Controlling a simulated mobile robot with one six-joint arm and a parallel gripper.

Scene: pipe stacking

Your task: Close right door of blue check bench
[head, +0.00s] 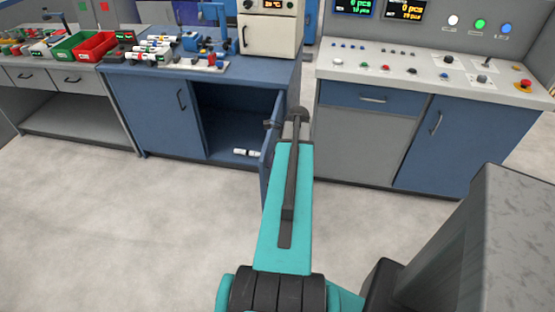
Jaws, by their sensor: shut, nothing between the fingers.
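The blue check bench (160,108) stands left of centre in the head view. Its right door (276,122) stands wide open, swung outward and seen nearly edge-on. The dark compartment behind it is exposed, with a small white cylindrical piece (246,153) on its floor. The left door (152,114) is closed and has a dark handle. My gripper (269,125) is shut and empty, at the open door's upper part. My wrist and teal arm hide part of the door, and I cannot tell whether the gripper touches it.
On the bench top are a white oven-like box (270,35) and several small fittings. A grey control console (420,75) with a blue door stands close on the right. A grey bench (55,95) with red and green bins is at left. The floor (120,220) in front is clear.

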